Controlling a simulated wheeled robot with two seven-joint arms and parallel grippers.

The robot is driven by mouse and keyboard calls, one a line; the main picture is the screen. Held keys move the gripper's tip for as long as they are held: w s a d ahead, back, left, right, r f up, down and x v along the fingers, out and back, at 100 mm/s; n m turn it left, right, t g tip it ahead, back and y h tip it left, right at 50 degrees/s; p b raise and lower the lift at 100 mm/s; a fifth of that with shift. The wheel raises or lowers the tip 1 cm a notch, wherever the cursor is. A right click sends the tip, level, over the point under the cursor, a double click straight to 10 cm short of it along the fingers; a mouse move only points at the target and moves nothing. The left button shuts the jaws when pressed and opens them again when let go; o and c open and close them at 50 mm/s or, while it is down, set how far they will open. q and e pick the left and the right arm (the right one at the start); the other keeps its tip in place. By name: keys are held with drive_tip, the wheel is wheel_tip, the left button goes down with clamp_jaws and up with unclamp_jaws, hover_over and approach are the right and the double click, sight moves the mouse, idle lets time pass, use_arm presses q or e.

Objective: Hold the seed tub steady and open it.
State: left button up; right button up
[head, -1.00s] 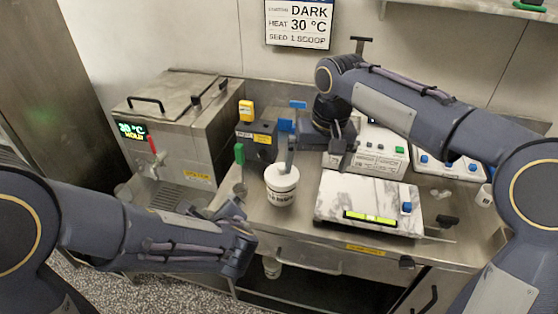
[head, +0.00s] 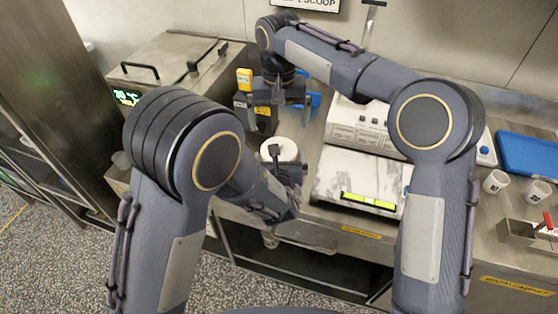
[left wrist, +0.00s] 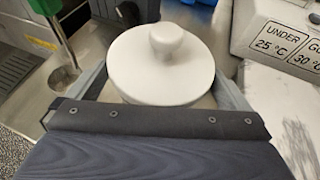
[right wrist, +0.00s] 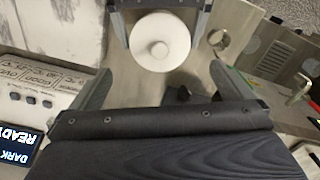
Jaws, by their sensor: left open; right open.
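The seed tub (head: 280,148) is white and round and stands upright on the steel counter. Its white lid with a round knob (left wrist: 165,42) is on. My left gripper (head: 290,175) is open, with one finger on either side of the tub in the left wrist view; I cannot tell whether they touch it. My right gripper (head: 285,97) is open and empty above and behind the tub in the head view. In the right wrist view the lid (right wrist: 160,52) lies beyond the right fingertips, between the left gripper's fingers. My left arm partly hides the tub in the head view.
A marble slab (head: 335,172) lies close to the tub's right. A white control box (head: 355,125) is behind it. A steel machine (head: 165,55) and a dark box with a yellow tag (head: 243,79) stand left and behind. White cups (head: 495,181) and a blue board (head: 530,153) are far right.

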sight(279, 142)
use_arm(q)
drive_tip(key=shift+w+f, duration=0.1)
drive_tip(key=shift+w, duration=0.15)
drive_tip(key=c, duration=1.4)
drive_tip(key=shift+c, duration=0.2)
use_arm(e)
drive_tip(key=shift+r+m, duration=0.15)
drive_tip(key=shift+m, duration=0.25)
drive_tip(key=c, duration=0.5)
drive_tip(key=m, duration=0.1)
drive_tip(key=r+m, duration=0.1)
drive_tip(key=m, duration=0.1)
drive_tip(key=shift+w+r, duration=0.1)
drive_tip(key=c, duration=0.4)
drive_tip(key=r+m, duration=0.1)
drive_tip(key=m, duration=0.3)
drive_tip(key=shift+r+m, duration=0.3)
drive_tip(key=shift+r, duration=0.1)
drive_tip(key=shift+c, duration=1.2)
wheel_tip(279, 142, down, 10)
drive_tip(key=m, duration=0.5)
